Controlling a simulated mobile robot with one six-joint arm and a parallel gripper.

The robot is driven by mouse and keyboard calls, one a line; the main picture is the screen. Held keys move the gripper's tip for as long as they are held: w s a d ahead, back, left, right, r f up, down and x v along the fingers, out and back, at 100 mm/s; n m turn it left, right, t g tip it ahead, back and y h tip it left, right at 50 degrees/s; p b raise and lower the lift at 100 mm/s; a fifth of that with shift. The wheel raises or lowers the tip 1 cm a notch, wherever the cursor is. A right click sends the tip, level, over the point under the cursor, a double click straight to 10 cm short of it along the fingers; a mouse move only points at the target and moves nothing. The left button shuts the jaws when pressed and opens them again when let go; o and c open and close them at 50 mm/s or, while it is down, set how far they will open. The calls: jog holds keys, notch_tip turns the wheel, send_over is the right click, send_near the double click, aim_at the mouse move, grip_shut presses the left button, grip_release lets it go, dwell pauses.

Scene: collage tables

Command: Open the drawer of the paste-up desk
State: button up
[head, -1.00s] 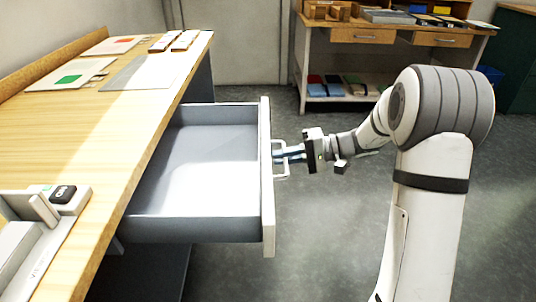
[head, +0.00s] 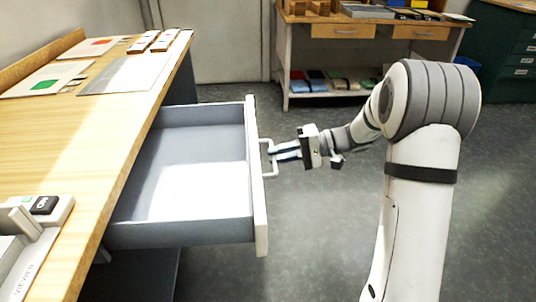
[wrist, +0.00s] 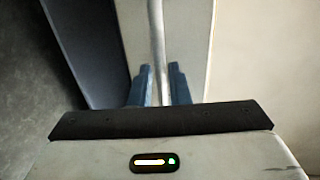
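The drawer (head: 202,233) of the wooden-topped paste-up desk (head: 92,135) stands pulled far out, and its grey inside looks empty. Its white front (head: 256,185) carries a pale bar handle (head: 270,172). My gripper (head: 276,152) is at this handle, on the outer side of the front. In the wrist view the blue fingertips (wrist: 158,72) stand on either side of the handle bar (wrist: 156,35), with slim gaps between; the gripper looks open around the bar.
A device with a dark button (head: 44,205) sits at the desk's near edge. A second table (head: 342,31) and a green cabinet (head: 505,60) stand behind. Grey floor (head: 310,230) is clear between the drawer and my arm.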

jog(key=p+v, duration=0.1)
jog(key=v, duration=0.4)
jog(key=shift+d, duration=0.45)
jog(key=s+r+h+p, duration=0.7)
jog(key=s+r+p, duration=0.5)
jog(key=r+p, duration=0.15)
jog(key=s+d+r+t+h+p, duration=0.2)
jog(key=s+d+r+h+p, duration=0.2)
jog(key=s+r+p, duration=0.2)
jog(key=s+d+r+m+t+h+p, duration=0.1)
jog(key=s+d+r+h+p, duration=0.3)
jog(key=r+p, duration=0.6)
jog(key=shift+s+r+t, duration=0.4)
jog(key=shift+s+t, duration=0.4)
jog(key=shift+s, duration=0.3)
